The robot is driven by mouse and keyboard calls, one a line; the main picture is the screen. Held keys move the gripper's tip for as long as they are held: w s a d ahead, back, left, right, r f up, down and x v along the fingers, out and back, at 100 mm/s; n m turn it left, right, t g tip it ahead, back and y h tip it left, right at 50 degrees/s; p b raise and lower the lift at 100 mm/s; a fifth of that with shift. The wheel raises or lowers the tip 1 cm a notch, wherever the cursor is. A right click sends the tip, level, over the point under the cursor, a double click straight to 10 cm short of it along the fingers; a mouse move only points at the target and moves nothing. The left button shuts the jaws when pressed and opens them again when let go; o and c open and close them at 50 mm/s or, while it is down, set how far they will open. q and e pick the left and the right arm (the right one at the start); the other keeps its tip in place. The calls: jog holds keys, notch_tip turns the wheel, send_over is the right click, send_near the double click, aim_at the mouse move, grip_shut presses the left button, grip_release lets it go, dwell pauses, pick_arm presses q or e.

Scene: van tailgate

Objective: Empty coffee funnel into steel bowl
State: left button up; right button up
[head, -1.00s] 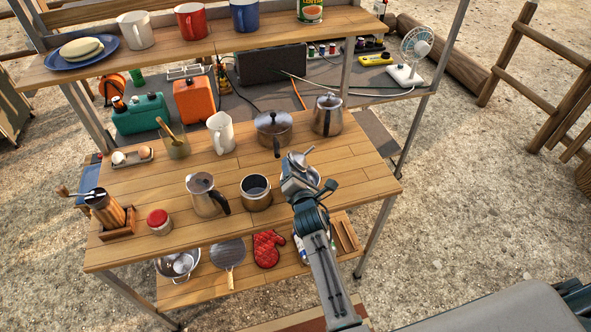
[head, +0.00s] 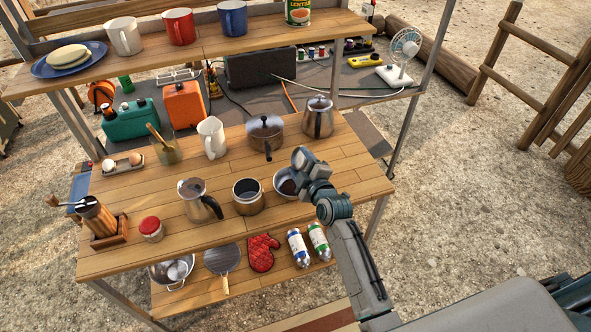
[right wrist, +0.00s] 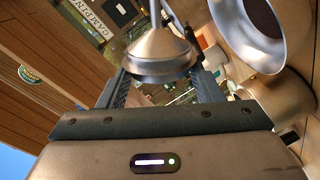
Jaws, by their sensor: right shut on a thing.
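The right gripper (head: 301,165) is above the right side of the wooden table, over the steel bowl (head: 283,184), which it partly covers. In the right wrist view its fingers (right wrist: 157,88) are shut on the coffee funnel (right wrist: 157,52), a shiny metal cone with a narrow stem. The funnel's tilt and what it holds cannot be told. A steel vessel (right wrist: 232,38) with dark brown inside shows at the upper right there; I cannot tell which vessel it is. The left gripper is not in view.
An open pot (head: 248,207) and a steel coffee pot (head: 196,205) stand left of the bowl. A lidded saucepan (head: 264,130), a kettle (head: 318,117) and a white jug (head: 211,138) are behind. The upper shelf (head: 205,50) holds mugs.

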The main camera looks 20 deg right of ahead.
jog(key=m, duration=0.2)
jog(key=d+m, duration=0.1)
jog(key=shift+r+y+b, duration=0.25)
jog(key=shift+y+b, duration=0.05)
jog(key=shift+b, duration=0.1)
jog(key=m, duration=0.1)
jog(key=r+m, duration=0.1)
jog(key=m, duration=0.2)
jog(key=shift+w+d+r+m+t+y, duration=0.1)
jog(key=shift+d+r+m+t+y, duration=0.2)
jog(key=shift+t+y, duration=0.1)
jog(key=shift+d+r+m+t+b, duration=0.15)
jog(key=shift+r+m, duration=0.1)
jog(key=shift+m, duration=0.6)
jog(key=shift+a+r+m+t+b, duration=0.15)
jog(key=shift+r+m, duration=0.1)
jog(key=shift+m, duration=0.6)
